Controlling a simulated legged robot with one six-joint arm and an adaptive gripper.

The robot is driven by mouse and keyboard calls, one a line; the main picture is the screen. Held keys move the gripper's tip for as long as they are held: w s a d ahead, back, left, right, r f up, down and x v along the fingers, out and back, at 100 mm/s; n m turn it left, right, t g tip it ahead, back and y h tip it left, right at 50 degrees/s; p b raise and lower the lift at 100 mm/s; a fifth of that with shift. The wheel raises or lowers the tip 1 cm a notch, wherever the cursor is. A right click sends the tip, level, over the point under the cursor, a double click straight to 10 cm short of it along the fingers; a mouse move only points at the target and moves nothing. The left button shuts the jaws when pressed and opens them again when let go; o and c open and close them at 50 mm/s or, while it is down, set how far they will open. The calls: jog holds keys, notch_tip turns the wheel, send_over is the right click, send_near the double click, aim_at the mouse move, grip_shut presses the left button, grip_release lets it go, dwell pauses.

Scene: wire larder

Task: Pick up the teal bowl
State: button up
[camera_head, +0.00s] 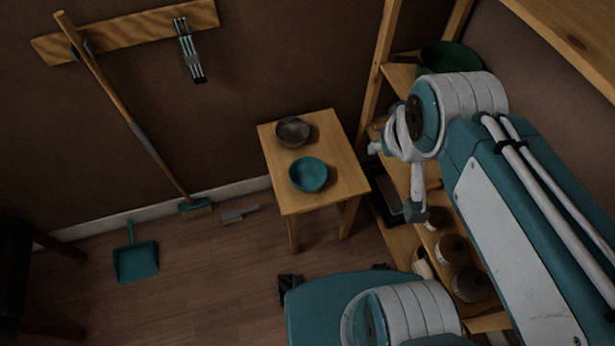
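The teal bowl (308,175) stands upright on the near part of a small wooden table (334,190). Its open top faces up and it looks empty. A dark grey-brown bowl (293,132) stands just behind it on the same table, close to it. My arm comes in from the lower right and bends at a large white and teal joint. The end of my arm, with my gripper (415,212), hangs in front of the wooden shelf, right of the table and apart from the teal bowl. Its fingers are small and partly hidden, so their opening is unclear.
A wooden shelf (391,72) at the right holds a dark green pot (449,57) and several brown pots (452,248). A broom (150,145) leans at the left wall. Floor left of the table is mostly clear.

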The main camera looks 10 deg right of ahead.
jog(key=w+a+f+n+g+h, duration=0.1)
jog(key=w+a+f, duration=0.2)
jog(key=w+f, duration=0.6)
jog(key=w+a+f+n+g+h, duration=0.15)
jog(key=w+a+f, duration=0.35)
jog(key=w, duration=0.6)
jog(key=w+a+f+n, duration=0.1)
jog(key=w+a+f, duration=0.1)
jog(key=f, duration=0.5)
jog(key=w+a+f+n, duration=0.1)
jog(key=a+f, duration=0.1)
jog(key=f, duration=0.6)
jog(key=n, duration=0.2)
send_near(308, 176)
jog(key=shift+g+h, duration=0.25)
jog(key=shift+h, duration=0.2)
jog(key=s+a, duration=0.1)
jog(key=s+a+f, duration=0.1)
jog(key=s+a, duration=0.1)
jog(key=shift+a+f, duration=0.25)
jog(key=shift+a, duration=0.15)
jog(key=x, duration=0.5)
jog(key=shift+w+f, duration=0.2)
jog(key=shift+f, duration=0.2)
